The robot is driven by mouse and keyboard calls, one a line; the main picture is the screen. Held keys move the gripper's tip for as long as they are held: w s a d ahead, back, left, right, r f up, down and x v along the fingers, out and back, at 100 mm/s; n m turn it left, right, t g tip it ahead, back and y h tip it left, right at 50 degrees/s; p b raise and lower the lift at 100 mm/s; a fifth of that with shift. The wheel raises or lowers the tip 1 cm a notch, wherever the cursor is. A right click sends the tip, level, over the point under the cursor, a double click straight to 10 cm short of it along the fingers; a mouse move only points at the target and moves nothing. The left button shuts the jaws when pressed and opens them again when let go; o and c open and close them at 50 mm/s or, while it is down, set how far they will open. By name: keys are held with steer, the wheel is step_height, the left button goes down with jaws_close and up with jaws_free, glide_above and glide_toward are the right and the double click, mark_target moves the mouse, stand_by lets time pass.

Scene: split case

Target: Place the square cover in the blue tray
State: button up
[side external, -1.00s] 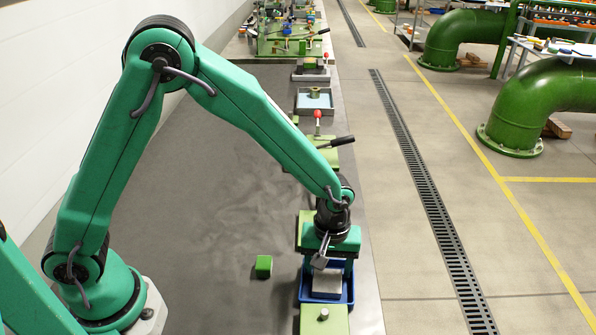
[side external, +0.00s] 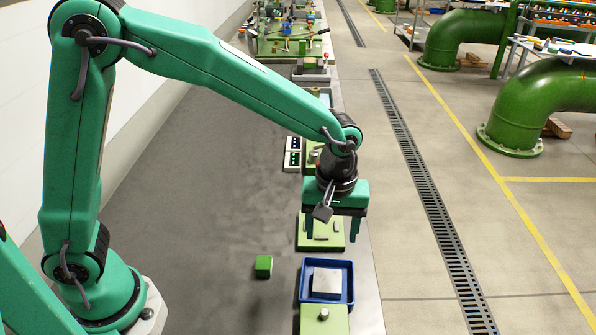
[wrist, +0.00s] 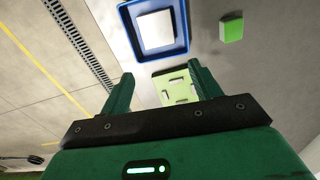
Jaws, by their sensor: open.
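The square cover (side external: 327,281) is a light grey square plate. It lies flat inside the blue tray (side external: 350,285), within its walls. In the wrist view the cover (wrist: 157,31) and the tray (wrist: 183,50) show ahead of the fingers. My gripper (side external: 330,234) is open and empty, raised above the green plate (side external: 303,234) behind the tray. In the wrist view my gripper's fingers (wrist: 160,85) stand wide apart with nothing between them. The green plate (wrist: 160,85) carries a few small pale blocks.
A small green block (side external: 263,266) stands on the grey table left of the tray. Another green plate with a round knob (side external: 323,314) is at the near edge. Fixtures line the far right side.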

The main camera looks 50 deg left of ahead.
steer(key=shift+r, duration=0.55)
steer(key=s+a+r+m+t, duration=0.35)
steer(key=s+a+r, duration=0.25)
steer(key=a+r, duration=0.4)
steer(key=s+a+r+m+t, duration=0.1)
steer(key=s+a+m, duration=0.3)
steer(key=s+a, duration=0.5)
steer(key=shift+s+r+m+t, duration=0.2)
steer(key=shift+r+m+t, duration=0.15)
steer(key=shift+t, duration=0.2)
stand_by(0.7)
